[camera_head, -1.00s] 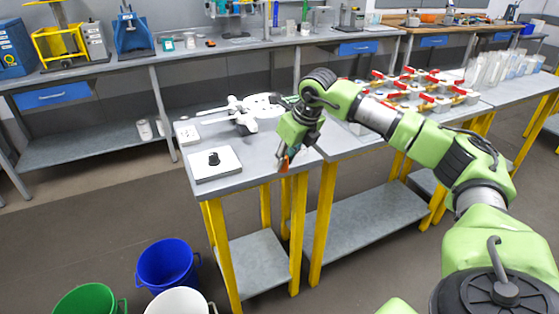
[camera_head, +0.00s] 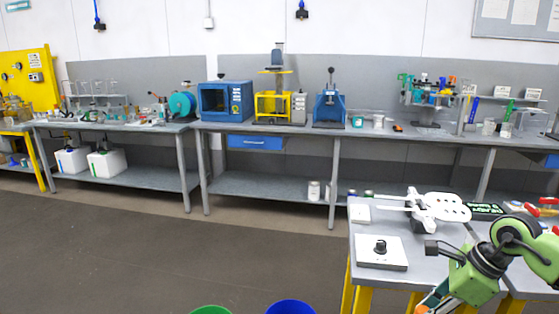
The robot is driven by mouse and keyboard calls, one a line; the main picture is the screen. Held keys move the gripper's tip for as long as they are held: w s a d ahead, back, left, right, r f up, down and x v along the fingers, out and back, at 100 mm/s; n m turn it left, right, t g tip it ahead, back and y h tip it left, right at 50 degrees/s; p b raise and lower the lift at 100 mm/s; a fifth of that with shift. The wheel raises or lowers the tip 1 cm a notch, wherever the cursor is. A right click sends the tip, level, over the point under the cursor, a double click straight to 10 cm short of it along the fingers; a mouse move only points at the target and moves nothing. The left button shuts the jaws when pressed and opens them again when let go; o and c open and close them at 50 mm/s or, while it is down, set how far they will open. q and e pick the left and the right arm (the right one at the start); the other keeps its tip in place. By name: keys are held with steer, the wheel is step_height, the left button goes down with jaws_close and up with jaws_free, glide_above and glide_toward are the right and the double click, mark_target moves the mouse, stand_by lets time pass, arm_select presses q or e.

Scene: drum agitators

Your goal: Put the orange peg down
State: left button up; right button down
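My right gripper (camera_head: 434,299) comes in from the right on a green arm and points down and left at the bottom edge of the view. A small orange piece, the orange peg (camera_head: 421,309), shows at its fingertips, so the gripper looks shut on it. The fingers and the peg are partly cut off by the frame edge. They appear beside the front of the near grey table (camera_head: 425,263). My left gripper is not in view.
On the near table lie a white plate with a black knob (camera_head: 381,252) and a white paddle-shaped fixture (camera_head: 437,207). A blue bin (camera_head: 290,307) and a green bin (camera_head: 211,310) stand on the floor. A long bench (camera_head: 300,130) with machines runs behind; the left floor is clear.

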steer(key=s+a+n+g+h, duration=0.2)
steer(key=s+a+n, duration=0.4)
steer(key=n, duration=0.6)
steer(key=s+a+n+g+h, duration=0.2)
steer(key=s+a+n+g, duration=0.2)
steer(key=s+n, duration=0.5)
steer(key=shift+s+a+n+g, duration=0.4)
steer(key=shift+a+n, duration=0.9)
steer(key=shift+n, duration=0.1)
steer(key=shift+s+a, duration=0.1)
steer(key=shift+r, duration=0.15)
